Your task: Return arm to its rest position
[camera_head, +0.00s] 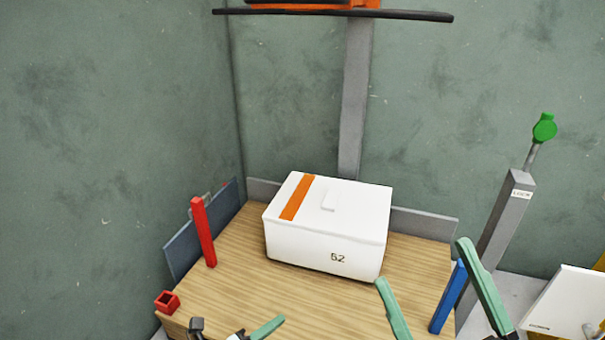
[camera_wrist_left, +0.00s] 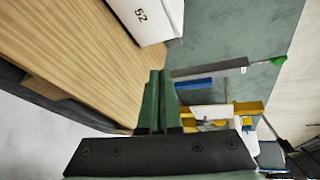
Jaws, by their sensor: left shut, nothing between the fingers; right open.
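My left gripper (camera_head: 279,320) is low at the bottom edge, in front of the table. Its green fingers lie together with nothing between them, as the left wrist view (camera_wrist_left: 157,75) also shows. My right gripper (camera_head: 420,264) is at the lower right with its two green fingers spread wide and empty, near the table's front right corner. A white lidded box (camera_head: 318,246) with an orange stripe and the number 52 sits on the wooden table (camera_head: 235,285), behind both grippers and apart from them. The box's corner also shows in the left wrist view (camera_wrist_left: 150,20).
A red post (camera_head: 203,232) and a small red square socket (camera_head: 167,301) stand at the table's left. A blue post (camera_head: 448,298) stands close by my right gripper. A grey lever post (camera_head: 500,230) with a green knob (camera_head: 544,128) rises at right. A dark plate (camera_head: 335,12) hangs overhead.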

